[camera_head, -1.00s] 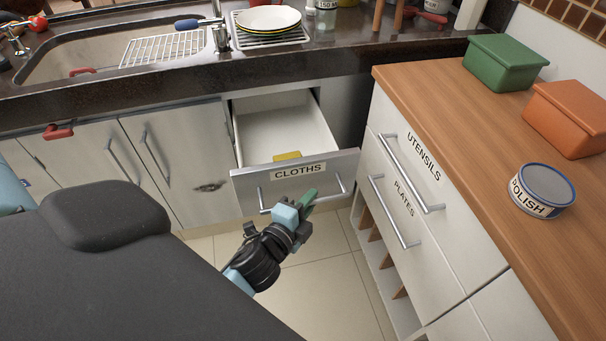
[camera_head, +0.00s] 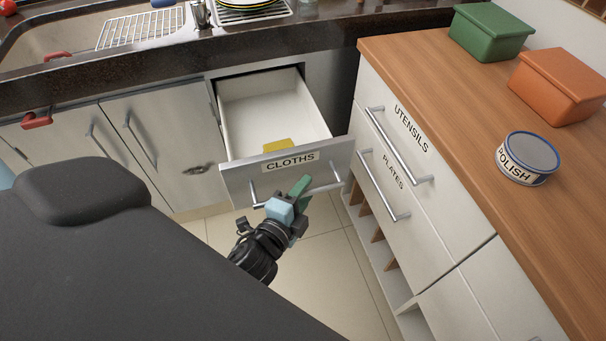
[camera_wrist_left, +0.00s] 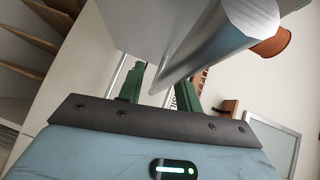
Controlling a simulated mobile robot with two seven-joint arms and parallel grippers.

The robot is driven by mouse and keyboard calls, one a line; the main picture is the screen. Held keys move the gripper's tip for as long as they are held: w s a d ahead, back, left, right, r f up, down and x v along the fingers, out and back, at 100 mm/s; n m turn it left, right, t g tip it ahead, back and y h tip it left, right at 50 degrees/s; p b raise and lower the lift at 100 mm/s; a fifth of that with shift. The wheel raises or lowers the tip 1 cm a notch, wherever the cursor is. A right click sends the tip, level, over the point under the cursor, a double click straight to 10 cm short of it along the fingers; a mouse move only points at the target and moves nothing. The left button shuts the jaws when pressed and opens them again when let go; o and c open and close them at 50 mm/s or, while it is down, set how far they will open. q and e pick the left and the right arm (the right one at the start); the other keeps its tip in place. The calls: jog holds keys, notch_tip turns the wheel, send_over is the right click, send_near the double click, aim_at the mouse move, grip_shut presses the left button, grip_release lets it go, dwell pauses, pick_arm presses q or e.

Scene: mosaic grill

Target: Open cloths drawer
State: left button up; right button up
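The cloths drawer (camera_head: 238,178) is pulled out from the cabinet under the counter. Its front carries a CLOTHS label (camera_head: 291,162) and a silver bar handle (camera_head: 325,189). A yellow item (camera_head: 277,146) lies inside near the front. My left gripper (camera_head: 301,196) is at the handle, its green fingers on either side of the bar. In the left wrist view the handle bar (camera_wrist_left: 215,45) runs down close between the two green fingers (camera_wrist_left: 160,88); the contact itself is partly hidden. My right gripper is not in view.
To the right, a wooden-topped cabinet (camera_head: 400,60) has UTENSILS and PLATES drawers with protruding handles. A polish tin (camera_head: 527,160), a green box (camera_head: 490,32) and an orange box (camera_head: 558,88) stand on it. Tiled floor (camera_head: 325,265) below the drawer is clear.

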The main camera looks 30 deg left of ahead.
pick_arm(q)
jog(key=s+r, duration=0.1)
jog(key=s, duration=0.6)
jog(key=shift+s+d, duration=0.25)
jog(key=shift+s, duration=0.1)
dwell(0.5)
